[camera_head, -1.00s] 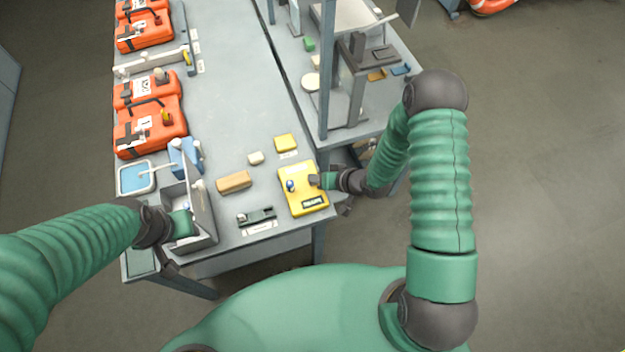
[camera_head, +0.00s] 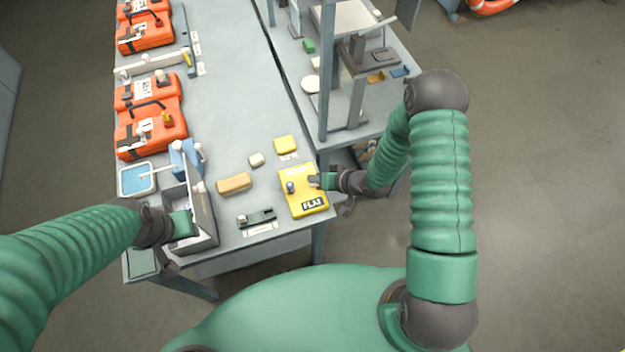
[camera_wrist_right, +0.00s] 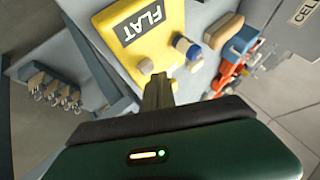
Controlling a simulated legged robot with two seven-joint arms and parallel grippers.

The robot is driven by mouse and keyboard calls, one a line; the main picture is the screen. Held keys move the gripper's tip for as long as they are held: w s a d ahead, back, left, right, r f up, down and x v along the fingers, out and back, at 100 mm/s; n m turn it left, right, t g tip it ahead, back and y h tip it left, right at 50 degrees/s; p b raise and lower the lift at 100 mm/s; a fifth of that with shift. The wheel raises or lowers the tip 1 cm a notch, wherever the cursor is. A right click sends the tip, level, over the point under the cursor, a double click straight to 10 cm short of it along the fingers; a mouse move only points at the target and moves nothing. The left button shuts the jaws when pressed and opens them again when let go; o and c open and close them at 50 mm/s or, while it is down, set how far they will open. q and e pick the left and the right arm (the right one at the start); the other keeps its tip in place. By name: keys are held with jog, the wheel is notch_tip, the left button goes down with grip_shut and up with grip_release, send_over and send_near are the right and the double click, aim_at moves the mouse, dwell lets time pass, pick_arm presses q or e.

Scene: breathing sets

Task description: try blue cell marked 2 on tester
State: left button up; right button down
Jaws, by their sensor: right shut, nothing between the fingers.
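The yellow tester (camera_head: 300,206) lies at the front right corner of the bench, and its dark display (camera_wrist_right: 142,24) reads FLAT. A blue cell with a white end (camera_wrist_right: 187,48) sits upright on the tester; it also shows in the head view (camera_head: 290,187). No number can be read on it. My right gripper (camera_head: 316,181) is shut and empty, its fingertips (camera_wrist_right: 158,88) at the tester's edge beside a small pale round knob (camera_wrist_right: 146,66). Whether they touch it I cannot tell. My left gripper (camera_head: 186,224) is at the grey open box (camera_head: 206,212); its fingers are unclear.
A tan block (camera_head: 234,184), a small yellow box (camera_head: 286,144) and a dark holder (camera_head: 256,218) lie near the tester. Orange cases (camera_head: 150,120) line the left side. A side stand with posts (camera_head: 345,100) rises at right. The bench middle is clear.

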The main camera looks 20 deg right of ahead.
jog(key=shift+r, duration=0.4)
notch_tip(320, 180, up, 5)
jog(key=p, duration=0.4)
jog(key=shift+f, duration=0.1)
dwell(0.5)
